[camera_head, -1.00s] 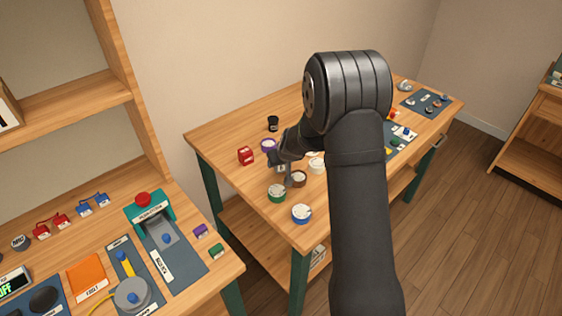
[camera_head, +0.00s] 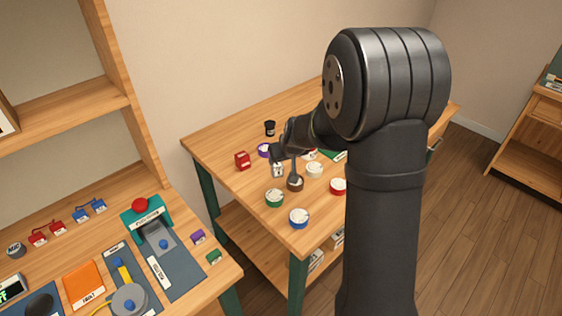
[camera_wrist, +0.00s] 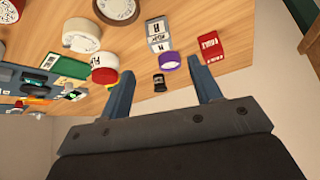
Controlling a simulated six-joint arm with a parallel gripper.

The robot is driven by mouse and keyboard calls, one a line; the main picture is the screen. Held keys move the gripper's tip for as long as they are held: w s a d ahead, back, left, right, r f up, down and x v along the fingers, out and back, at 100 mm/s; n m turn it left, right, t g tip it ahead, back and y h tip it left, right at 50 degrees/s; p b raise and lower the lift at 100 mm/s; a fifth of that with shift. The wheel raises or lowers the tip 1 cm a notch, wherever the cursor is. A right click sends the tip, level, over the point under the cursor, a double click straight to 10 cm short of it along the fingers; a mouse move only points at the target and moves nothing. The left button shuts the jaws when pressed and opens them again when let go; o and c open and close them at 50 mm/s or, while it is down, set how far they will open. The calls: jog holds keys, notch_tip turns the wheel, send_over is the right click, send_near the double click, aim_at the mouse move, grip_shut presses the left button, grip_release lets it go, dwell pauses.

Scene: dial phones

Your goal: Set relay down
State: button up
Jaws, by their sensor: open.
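A small grey-and-white block with a printed label (camera_wrist: 159,35) stands on the wooden table among round dials. I take it for the relay, but I cannot read the label surely. It also shows in the head view (camera_head: 278,171), close by my fingers. My gripper (camera_wrist: 160,68) is open, with its two fingers spread apart and nothing held between them. In the wrist view the block lies just beyond the fingertips, roughly in line with the gap. In the head view my gripper (camera_head: 284,167) is small and partly hidden by its own wrist.
A red block (camera_head: 242,161), a purple-rimmed dial (camera_wrist: 169,62) and a black cup (camera_head: 270,128) stand near. Brown (camera_head: 295,184), green (camera_head: 274,198) and blue (camera_head: 298,217) dials sit toward the table's front corner. The back left tabletop is clear. My arm hides the table's right part.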

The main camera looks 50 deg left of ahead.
aim_at(278, 166)
jog(key=shift+v, duration=1.1)
jog(key=shift+f, duration=0.1)
jog(key=x, duration=1.2)
jog(key=shift+f, duration=0.1)
jog(key=shift+r, duration=0.2)
